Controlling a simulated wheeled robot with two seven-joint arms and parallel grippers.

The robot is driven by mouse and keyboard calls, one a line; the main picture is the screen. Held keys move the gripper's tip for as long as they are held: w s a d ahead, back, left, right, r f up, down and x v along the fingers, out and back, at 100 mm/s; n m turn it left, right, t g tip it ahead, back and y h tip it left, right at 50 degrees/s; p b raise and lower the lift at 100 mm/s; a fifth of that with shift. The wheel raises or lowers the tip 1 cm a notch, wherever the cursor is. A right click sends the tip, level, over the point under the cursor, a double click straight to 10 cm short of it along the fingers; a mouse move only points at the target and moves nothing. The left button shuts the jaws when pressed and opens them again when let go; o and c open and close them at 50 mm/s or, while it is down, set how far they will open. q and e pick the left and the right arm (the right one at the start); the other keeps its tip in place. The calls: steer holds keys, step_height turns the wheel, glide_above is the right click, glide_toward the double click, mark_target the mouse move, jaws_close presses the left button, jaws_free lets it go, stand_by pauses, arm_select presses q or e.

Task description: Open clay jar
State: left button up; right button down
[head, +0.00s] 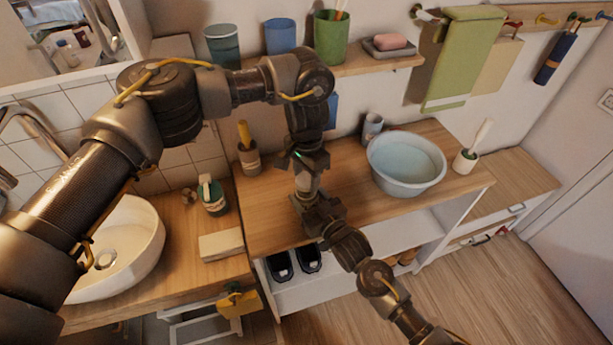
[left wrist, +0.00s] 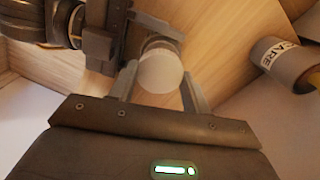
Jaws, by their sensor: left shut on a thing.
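The clay jar (head: 307,181), small and grey-brown, is in the air between my two grippers, in front of the wooden counter. My left gripper (head: 305,168) comes from above and is shut on its top end. In the left wrist view the jar's pale round top (left wrist: 160,70) lies between the left fingers. My right gripper (head: 312,200) comes from below right and is at the jar's body; in the left wrist view a grey right finger (left wrist: 156,24) lies along it. Most of the jar is hidden by the grippers, and I cannot see a gap between lid and body.
A blue-grey basin (head: 406,165), a cup (head: 372,127) and a brush holder (head: 465,161) stand on the counter (head: 345,202). A holder with a yellow item (head: 248,153) stands left of the grippers. A white sink (head: 122,250) is at left. A shelf (head: 375,66) with cups hangs above.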

mark_target(306, 179)
arm_select(q)
steer(key=shift+r, duration=1.7)
arm_select(e)
steer(key=shift+f, duration=0.2)
steer(key=shift+c, duration=1.8)
jaws_free()
steer(key=shift+r, duration=0.1)
arm_select(q)
step_height(306, 179, down, 2)
steer(key=shift+f+b, duration=0.1)
steer(key=shift+b, duration=1)
arm_select(e)
steer(key=v, duration=1)
steer(key=shift+s+d, duration=0.25)
steer(key=shift+s, duration=0.05)
arm_select(q)
steer(key=shift+f, duration=0.1)
arm_select(e)
steer(key=shift+s+d, duration=0.35)
steer(key=shift+s, duration=0.2)
